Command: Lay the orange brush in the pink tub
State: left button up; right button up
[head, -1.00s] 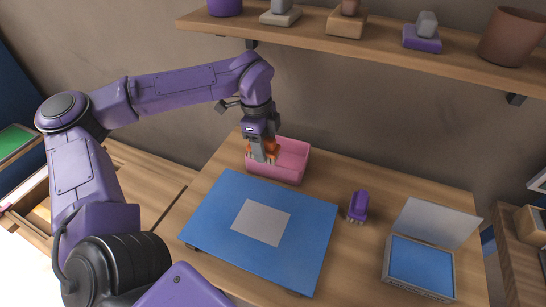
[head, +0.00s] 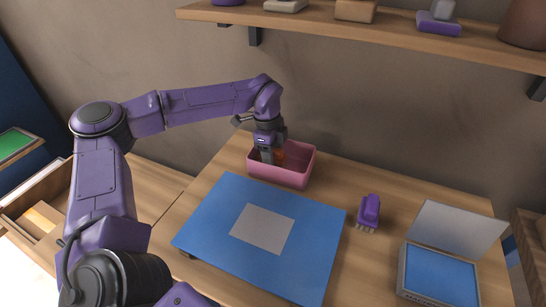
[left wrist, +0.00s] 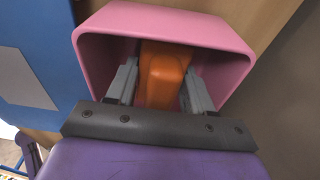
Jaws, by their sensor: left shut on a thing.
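The pink tub (head: 291,178) stands at the back left of the wooden table, behind the blue board. My left gripper (head: 269,156) points down into the tub. It is shut on the orange brush (head: 279,157), which is mostly hidden by the gripper and the tub wall in the head view. In the left wrist view the brush (left wrist: 163,75) sits between the two grey fingers (left wrist: 157,88), inside the rim of the tub (left wrist: 160,22). Whether the brush touches the tub floor cannot be told. My right gripper is not in view.
A blue board (head: 215,205) with a grey square lies in front of the tub. A purple brush (head: 368,212) lies to the right. An open case with a blue panel (head: 440,275) is at the front right. A shelf (head: 390,30) with several objects hangs above.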

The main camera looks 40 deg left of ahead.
pick_arm(q)
jog(key=shift+f, duration=0.2)
jog(key=o, duration=1.1)
jog(key=r, duration=0.5)
jog(key=a+r, duration=0.1)
jog(key=r, duration=0.2)
jog(key=shift+s+b, duration=0.1)
jog(key=shift+b, duration=0.25)
